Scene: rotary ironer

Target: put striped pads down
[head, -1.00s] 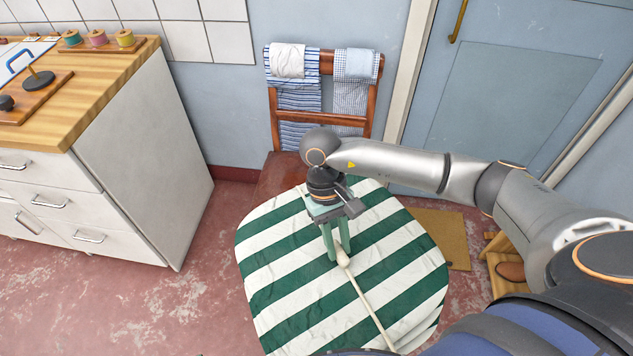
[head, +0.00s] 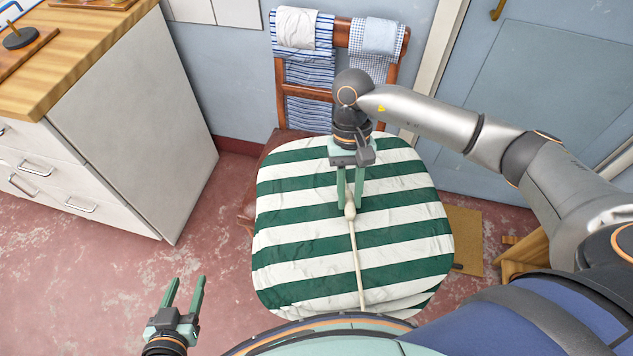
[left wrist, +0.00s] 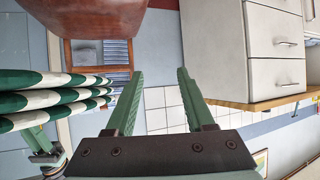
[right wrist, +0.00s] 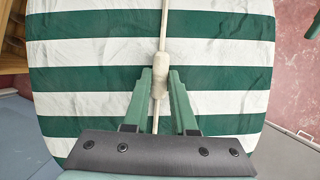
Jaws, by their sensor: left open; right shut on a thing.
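The striped pads (head: 290,235), green and white, lie flat in a stack with a cream cord and knob (head: 357,250) across the top. The left wrist view, which is upside down, shows several layers edge-on (left wrist: 50,100), apart from the brown chair seat (left wrist: 85,15). My right gripper (head: 350,203) is above the stack, shut on the cord's knob; the right wrist view shows the knob (right wrist: 160,82) between its fingers. My left gripper (head: 187,290) is open and empty, left of the stack. What lies under the pads is mostly hidden in the head view.
The wooden chair (head: 252,190) stands behind the pads, blue striped and checked towels (head: 310,75) on its back. A white drawer cabinet (head: 150,130) with a wooden top is at left. A yellow-brown mat (head: 465,235) lies right. Red floor at left is clear.

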